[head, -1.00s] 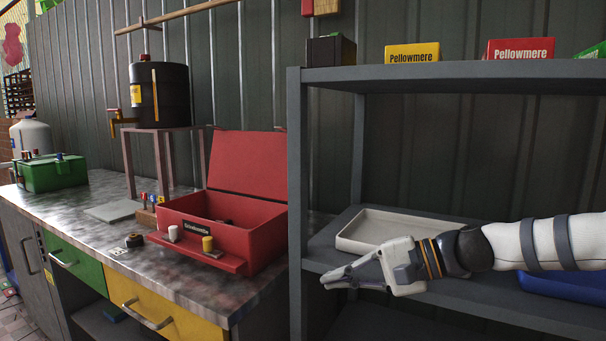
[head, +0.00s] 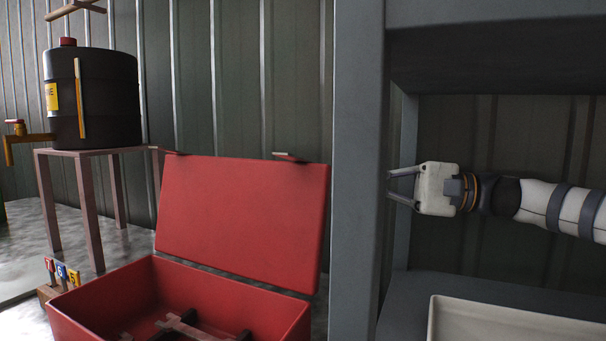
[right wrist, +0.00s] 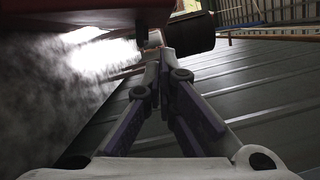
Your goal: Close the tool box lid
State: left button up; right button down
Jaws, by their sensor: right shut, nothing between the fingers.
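The red tool box (head: 102,305) stands on the counter at lower centre-left in the head view. Its lid (head: 240,220) is open, tilted back, with two small catches on its top edge. Dark tool-like pieces (head: 190,326) lie inside. My right gripper (head: 390,186) is right of the lid, apart from it in the picture, with its tips at the shelf post's edge, partly hidden by the post. In the right wrist view its fingers (right wrist: 158,48) meet with nothing between them. A red surface (right wrist: 75,12), probably the tool box, shows at upper left there. My left gripper is out of view.
A grey shelf post (head: 358,170) stands between the lid and my right arm. A pale tray (head: 500,325) lies on the shelf at lower right. A dark barrel (head: 95,100) on a stand and a small tool block (head: 50,292) are at left. The corrugated wall (head: 215,80) is behind.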

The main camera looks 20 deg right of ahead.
aim_at(312, 176)
jog(key=x, duration=0.6)
jog(key=s+x, duration=0.1)
jog(key=x, duration=0.2)
jog(key=shift+w+a, duration=0.1)
jog(key=shift+a, duration=0.25)
